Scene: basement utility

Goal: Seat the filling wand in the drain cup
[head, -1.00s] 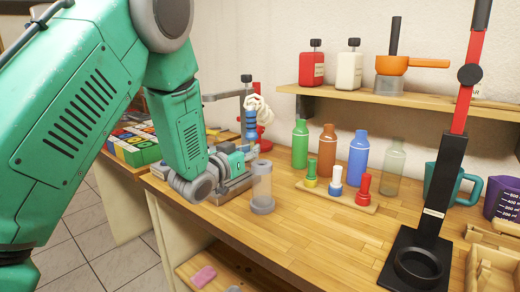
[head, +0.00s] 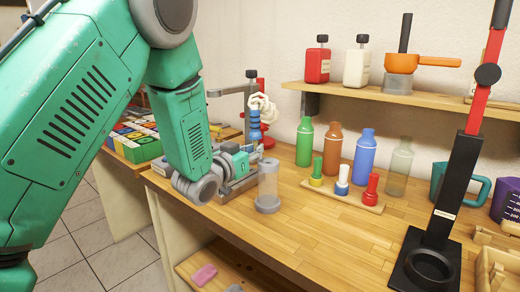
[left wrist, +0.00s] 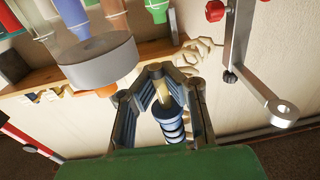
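The filling wand (head: 254,126) has a blue ribbed handle with a pale coiled hose at its top. The drain cup (head: 268,188), which I take to be the clear cylinder with a grey base, stands upright on the bench. It also shows in the left wrist view (left wrist: 100,65). My left gripper (head: 247,152) is just left of and behind the cup. In the left wrist view, its fingers (left wrist: 160,78) close around the wand's brass-coloured part, below which the blue ribs (left wrist: 170,126) show. The wand is beside the cup, not in it. My right gripper is not in view.
A grey stand (head: 251,94) with an arm ending in a ring is close behind my gripper. Bottles (head: 364,160) and a stopper rack (head: 342,193) stand to the right. A black lever stand (head: 437,220) is farther right.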

